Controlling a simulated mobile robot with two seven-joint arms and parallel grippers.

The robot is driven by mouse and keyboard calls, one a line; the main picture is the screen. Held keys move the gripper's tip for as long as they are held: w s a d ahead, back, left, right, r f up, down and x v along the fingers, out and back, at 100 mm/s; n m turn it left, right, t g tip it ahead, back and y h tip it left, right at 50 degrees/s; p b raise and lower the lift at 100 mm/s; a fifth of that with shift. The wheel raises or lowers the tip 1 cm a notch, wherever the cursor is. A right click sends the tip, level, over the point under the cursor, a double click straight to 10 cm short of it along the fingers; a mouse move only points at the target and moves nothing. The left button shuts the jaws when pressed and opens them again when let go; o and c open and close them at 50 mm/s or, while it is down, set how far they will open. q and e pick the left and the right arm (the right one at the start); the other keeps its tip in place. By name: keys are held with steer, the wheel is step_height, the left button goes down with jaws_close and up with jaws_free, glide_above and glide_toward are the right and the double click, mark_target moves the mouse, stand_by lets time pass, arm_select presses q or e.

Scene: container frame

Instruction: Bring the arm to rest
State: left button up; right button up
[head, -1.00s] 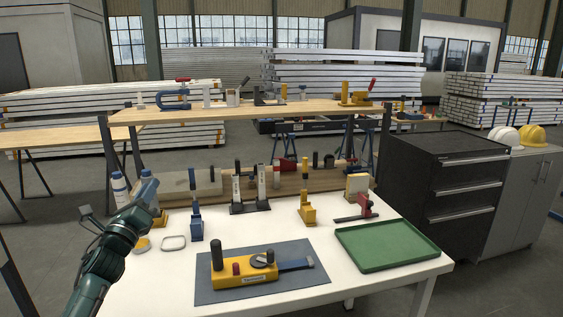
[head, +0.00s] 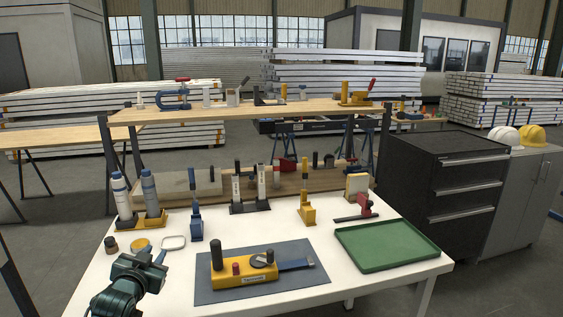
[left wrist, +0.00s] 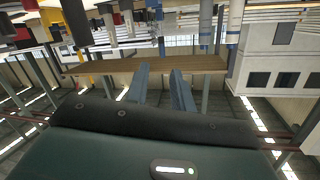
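My left arm's dark green wrist is at the front left of the white table in the head view. My left gripper (head: 152,258) points away over the table's left part, near the small round containers. In the left wrist view two blue-grey fingers (left wrist: 160,88) stand apart with a gap between them and nothing held. Whether the arm touches the table I cannot tell. My right gripper is in neither view.
A yellow fixture (head: 245,273) sits on a grey mat (head: 207,292) right of my gripper. A green tray (head: 389,248) lies at the table's right. Two bottles stand in a yellow holder (head: 141,222); a dark jar (head: 111,244) and yellow-lidded tin (head: 141,244) are close by.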

arm_select(q)
steer(key=s+d+f+g+h, duration=0.1)
steer(key=s+d+f, duration=0.4)
steer(key=s+f, duration=0.25)
steer(key=s+d+f+g+h, duration=0.1)
steer(key=s+d+f+g, duration=0.1)
steer(key=s+d+f, duration=0.45)
steer(key=s+d+f+g+h, duration=0.1)
steer(key=s+d+f, duration=0.1)
steer(key=s, duration=0.8)
steer(key=s+d+f+g+h, duration=0.1)
steer(key=s+d+f, duration=0.1)
steer(key=s, duration=0.9)
steer(key=shift+s+d+f+g, duration=0.15)
steer(key=shift+d+f+g, duration=0.15)
steer(key=shift+d, duration=0.6)
